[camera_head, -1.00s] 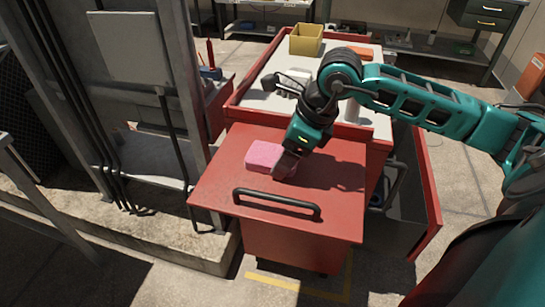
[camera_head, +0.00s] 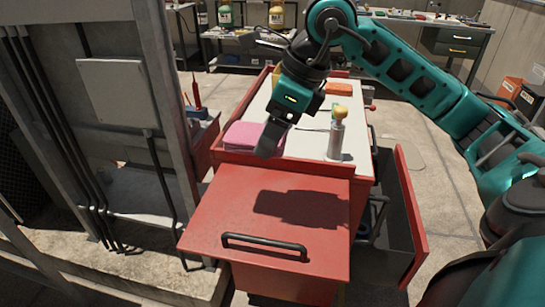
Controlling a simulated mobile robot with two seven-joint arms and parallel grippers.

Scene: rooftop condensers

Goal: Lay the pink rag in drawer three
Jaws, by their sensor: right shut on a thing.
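The pink rag (camera_head: 241,136), a folded block, shows at the left of my right gripper (camera_head: 268,143). My right gripper is shut on it, holding it above the near left part of the red cart. A wide shadow lies on the cart's red near panel (camera_head: 215,218), which has a black handle (camera_head: 264,247). A drawer (camera_head: 408,225) with a red front stands open on the cart's right side; its grey inside is partly seen. I cannot read any drawer number. My left gripper is not in view.
The cart's pale top (camera_head: 305,143) holds a bottle with a yellow cap (camera_head: 336,135) and an orange item (camera_head: 339,89). A grey metal frame (camera_head: 150,130) stands close on the left. Benches stand at the back. The floor right of the open drawer is clear.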

